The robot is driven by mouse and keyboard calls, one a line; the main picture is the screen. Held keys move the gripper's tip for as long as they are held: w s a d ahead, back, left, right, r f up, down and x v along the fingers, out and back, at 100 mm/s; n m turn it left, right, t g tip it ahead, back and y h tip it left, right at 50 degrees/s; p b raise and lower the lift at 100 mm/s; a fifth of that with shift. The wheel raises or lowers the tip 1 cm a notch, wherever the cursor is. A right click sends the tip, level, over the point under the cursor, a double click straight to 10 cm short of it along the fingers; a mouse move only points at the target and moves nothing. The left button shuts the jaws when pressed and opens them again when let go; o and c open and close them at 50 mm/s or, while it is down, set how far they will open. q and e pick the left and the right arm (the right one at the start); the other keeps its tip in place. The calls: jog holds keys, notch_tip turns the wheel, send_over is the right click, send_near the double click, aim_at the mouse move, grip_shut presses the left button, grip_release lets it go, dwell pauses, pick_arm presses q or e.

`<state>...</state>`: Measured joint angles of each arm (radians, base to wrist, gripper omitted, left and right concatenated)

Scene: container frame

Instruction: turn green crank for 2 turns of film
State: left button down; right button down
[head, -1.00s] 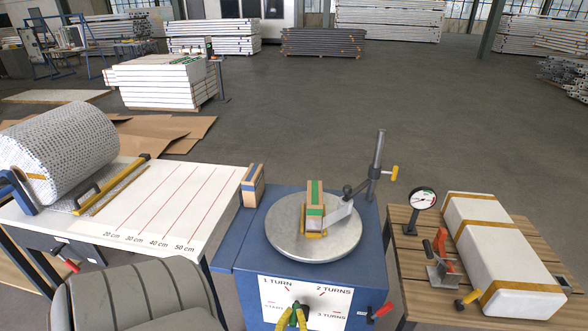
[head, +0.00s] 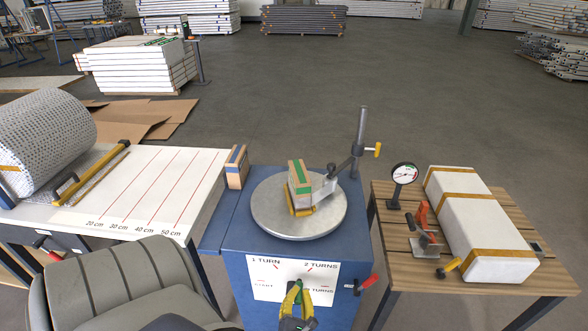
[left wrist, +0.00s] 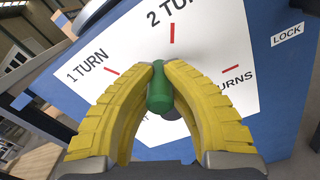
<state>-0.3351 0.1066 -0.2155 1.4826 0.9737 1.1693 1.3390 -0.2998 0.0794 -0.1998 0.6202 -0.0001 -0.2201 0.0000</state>
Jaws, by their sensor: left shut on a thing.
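The green crank (head: 299,288) is on the white dial plate (head: 265,285) on the front of the blue machine (head: 222,235). In the left wrist view the green handle (left wrist: 160,88) sits between my left gripper's yellow fingers, which are shut on it. My left gripper (head: 297,292) covers the lower middle of the plate. The dial reads START, 1 TURN, 2 TURNS and 3 TURNS. A cardboard box (head: 299,175) with green tape stands on the round turntable (head: 268,205). A pale film strip (head: 323,190) runs from the post (head: 360,140) to the box. My right gripper is not in view.
A red-handled lever (head: 367,282) marked LOCK is right of the plate. A small box (head: 236,167) stands at the machine's back left corner. A wooden table (head: 392,245) with a gauge (head: 404,173) is right; a chair back (head: 125,285) is at lower left.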

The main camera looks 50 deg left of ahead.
pick_arm(q)
jog(key=shift+w+d+f, duration=0.1)
jog(key=shift+d+f, duration=0.1)
jog(key=shift+d, duration=0.05)
dwell(0.4)
jog(key=c, duration=1.2)
grip_release()
jog(key=v, duration=1.2)
